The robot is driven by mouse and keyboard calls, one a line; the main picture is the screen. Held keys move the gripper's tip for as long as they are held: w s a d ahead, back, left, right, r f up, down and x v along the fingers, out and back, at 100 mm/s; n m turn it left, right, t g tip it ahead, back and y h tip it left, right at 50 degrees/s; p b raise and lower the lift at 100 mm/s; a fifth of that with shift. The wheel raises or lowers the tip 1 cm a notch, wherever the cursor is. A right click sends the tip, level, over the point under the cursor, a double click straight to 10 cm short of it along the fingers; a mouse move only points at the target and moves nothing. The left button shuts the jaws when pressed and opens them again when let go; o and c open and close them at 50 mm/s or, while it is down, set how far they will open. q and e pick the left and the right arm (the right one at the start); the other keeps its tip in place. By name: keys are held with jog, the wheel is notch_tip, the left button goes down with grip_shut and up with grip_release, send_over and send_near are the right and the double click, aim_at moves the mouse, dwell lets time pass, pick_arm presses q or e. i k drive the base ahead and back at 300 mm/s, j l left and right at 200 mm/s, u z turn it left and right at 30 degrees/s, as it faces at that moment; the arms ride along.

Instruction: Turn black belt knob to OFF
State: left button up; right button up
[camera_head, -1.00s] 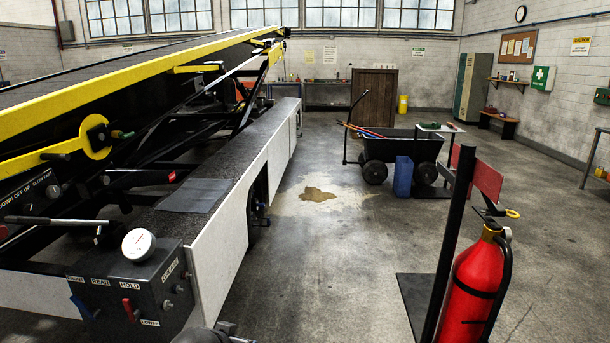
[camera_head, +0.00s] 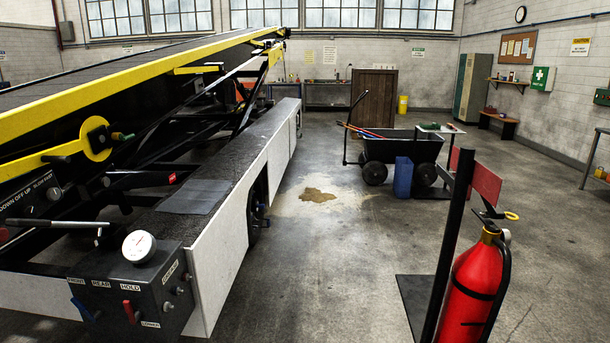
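A dark control panel (camera_head: 40,200) on the belt loader shows at the left edge, with lettering that reads roughly DOWN OFF UP and SLOW FAST. A round dark knob (camera_head: 54,193) sits at its right end, and a small paler knob (camera_head: 28,211) sits lower left. I cannot tell which is the belt knob or where its pointer stands. A horizontal lever (camera_head: 58,222) crosses in front of the panel's lower part. Neither of my grippers is in view.
A red extinguisher (camera_head: 470,295) and dark post (camera_head: 447,250) stand at right.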

aim_at(28, 212)
jog(key=u, duration=0.25)
jog(key=j+u, duration=0.5)
jog(key=i+j+u, duration=0.15)
jog(key=j+u, duration=0.3)
jog(key=j, duration=0.15)
